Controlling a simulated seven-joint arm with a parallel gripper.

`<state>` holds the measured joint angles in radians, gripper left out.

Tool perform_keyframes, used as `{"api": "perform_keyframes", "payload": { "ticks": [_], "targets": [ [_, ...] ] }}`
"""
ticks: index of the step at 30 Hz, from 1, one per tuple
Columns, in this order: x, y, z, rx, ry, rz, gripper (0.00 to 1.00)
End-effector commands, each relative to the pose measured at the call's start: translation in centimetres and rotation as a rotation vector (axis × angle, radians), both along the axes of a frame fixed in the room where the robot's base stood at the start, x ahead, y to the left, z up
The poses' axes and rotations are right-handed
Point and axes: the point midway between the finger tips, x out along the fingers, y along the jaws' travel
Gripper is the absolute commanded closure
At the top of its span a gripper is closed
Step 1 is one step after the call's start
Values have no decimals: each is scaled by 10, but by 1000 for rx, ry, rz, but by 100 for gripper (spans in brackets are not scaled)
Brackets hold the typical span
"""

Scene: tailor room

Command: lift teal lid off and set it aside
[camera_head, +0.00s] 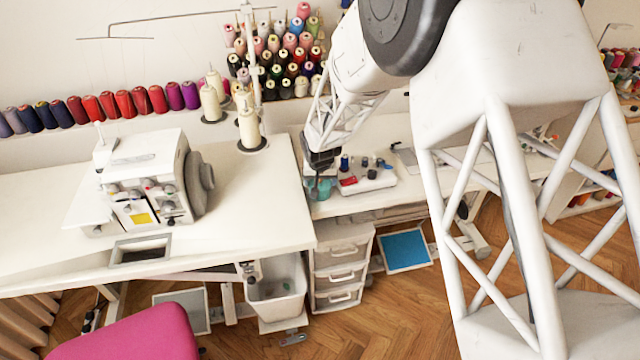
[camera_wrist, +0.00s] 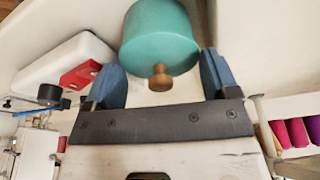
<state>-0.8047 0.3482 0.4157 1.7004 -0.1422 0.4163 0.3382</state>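The teal lid (camera_wrist: 160,40) shows in the wrist view as a smooth round teal form with a small wooden knob (camera_wrist: 159,78) facing my camera. In the head view a small patch of teal (camera_head: 320,188) shows at the front left of the low white table, partly hidden by my gripper. My gripper (camera_wrist: 158,64) is open, its two blue fingers standing apart on either side of the knob, with nothing clamped between them. In the head view my gripper (camera_head: 321,160) points down just above the teal. Whether a finger touches the lid, I cannot tell.
Thread cones (camera_head: 285,60) stand behind. White drawers (camera_head: 340,270) stand below.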

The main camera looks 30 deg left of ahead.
Motion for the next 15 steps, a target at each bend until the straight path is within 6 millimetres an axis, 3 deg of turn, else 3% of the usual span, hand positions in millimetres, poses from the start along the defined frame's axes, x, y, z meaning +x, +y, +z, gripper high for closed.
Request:
{"api": "perform_keyframes", "payload": {
  "ticks": [15],
  "targets": [
    [0, 0, 8, 1, -1, 0, 43]
  ]
}}
